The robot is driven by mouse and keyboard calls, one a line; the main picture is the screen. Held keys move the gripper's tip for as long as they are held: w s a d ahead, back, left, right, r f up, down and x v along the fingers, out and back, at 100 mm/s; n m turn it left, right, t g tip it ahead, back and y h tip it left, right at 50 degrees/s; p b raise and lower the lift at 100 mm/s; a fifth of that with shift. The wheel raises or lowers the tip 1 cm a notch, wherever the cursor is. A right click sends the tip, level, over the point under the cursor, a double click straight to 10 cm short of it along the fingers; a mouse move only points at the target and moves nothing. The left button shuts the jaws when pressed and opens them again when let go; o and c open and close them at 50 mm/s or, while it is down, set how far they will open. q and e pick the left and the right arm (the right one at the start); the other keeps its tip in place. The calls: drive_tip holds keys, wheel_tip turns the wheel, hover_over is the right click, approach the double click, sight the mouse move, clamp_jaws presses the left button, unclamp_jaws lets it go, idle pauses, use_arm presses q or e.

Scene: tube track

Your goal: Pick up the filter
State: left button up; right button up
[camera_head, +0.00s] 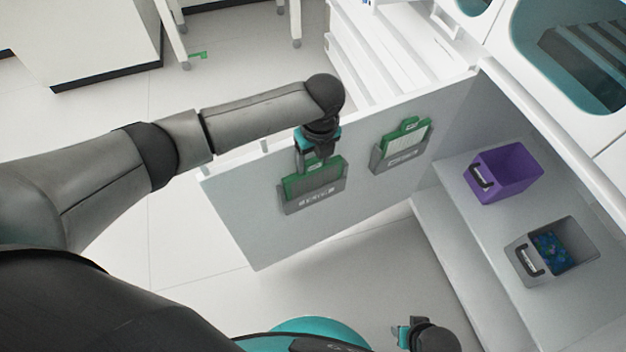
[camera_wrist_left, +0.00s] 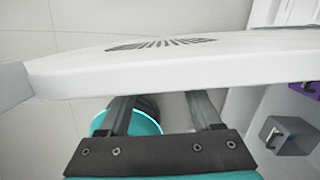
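A green-framed filter (camera_head: 324,176) stands in a grey holder (camera_head: 313,202) on the near face of a pale panel. A second green filter (camera_head: 405,142) stands in a like holder further right. My left gripper (camera_head: 312,163) points down at the top of the left filter and covers part of it. I cannot tell whether it touches the filter. In the left wrist view its two fingers (camera_wrist_left: 162,102) are apart, with nothing visibly held; the white panel edge cuts off their tips, and no filter shows there. My right gripper (camera_head: 408,334) is at the bottom edge, its fingers unclear.
The pale panel (camera_head: 240,211) stands open, and its edge (camera_wrist_left: 160,74) lies close to my left fingers. A purple bin (camera_head: 505,172) and a grey bin (camera_head: 523,268) with blue contents sit on the right ledge. Floor below the panel is clear.

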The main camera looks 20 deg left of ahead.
use_arm(q)
clamp_jaws()
idle(0.3)
drive_tip(key=shift+r, duration=0.2)
use_arm(e)
drive_tip(key=shift+s, duration=0.1)
